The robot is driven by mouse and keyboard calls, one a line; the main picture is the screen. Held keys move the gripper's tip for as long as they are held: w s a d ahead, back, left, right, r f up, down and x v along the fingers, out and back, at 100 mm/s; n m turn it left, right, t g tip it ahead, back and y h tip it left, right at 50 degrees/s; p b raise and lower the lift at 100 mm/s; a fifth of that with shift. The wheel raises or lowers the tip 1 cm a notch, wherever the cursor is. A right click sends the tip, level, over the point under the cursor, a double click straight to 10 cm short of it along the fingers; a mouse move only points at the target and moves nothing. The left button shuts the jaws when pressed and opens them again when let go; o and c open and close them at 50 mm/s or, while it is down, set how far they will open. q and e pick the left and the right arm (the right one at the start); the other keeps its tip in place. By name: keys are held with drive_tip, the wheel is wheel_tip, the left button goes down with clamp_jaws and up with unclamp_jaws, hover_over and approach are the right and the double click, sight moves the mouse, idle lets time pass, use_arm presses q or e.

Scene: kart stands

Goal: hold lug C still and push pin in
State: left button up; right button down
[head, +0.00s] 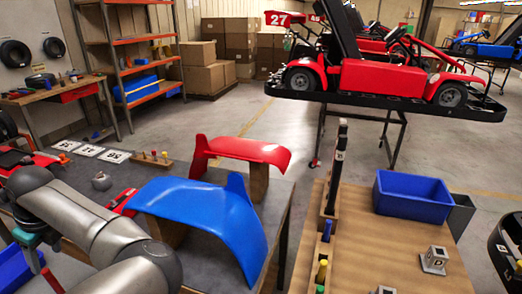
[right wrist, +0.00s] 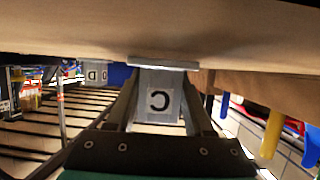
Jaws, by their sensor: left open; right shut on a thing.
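Lug C (right wrist: 160,100) is a grey block with a black letter C on a white label. In the right wrist view it stands against the wooden table, its flat base touching the top. My right gripper (right wrist: 158,118) is shut on lug C, one finger on each side. In the head view only the top of lug C (head: 385,290) shows at the bottom edge.
Lug D (head: 435,260) stands to the right on the wooden table (head: 375,243). A blue bin (head: 412,197) stands behind it, and a tall black post rises beside the pin rack. Blue (head: 205,215) and red (head: 240,150) body panels lie on the grey table, near my left arm.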

sight(48, 272)
use_arm(q)
drive_tip(key=x, duration=1)
drive_tip(key=shift+s+a+f, duration=0.1)
drive_tip(key=shift+s+f, duration=0.05)
drive_tip(key=shift+c, duration=0.3)
clamp_jaws()
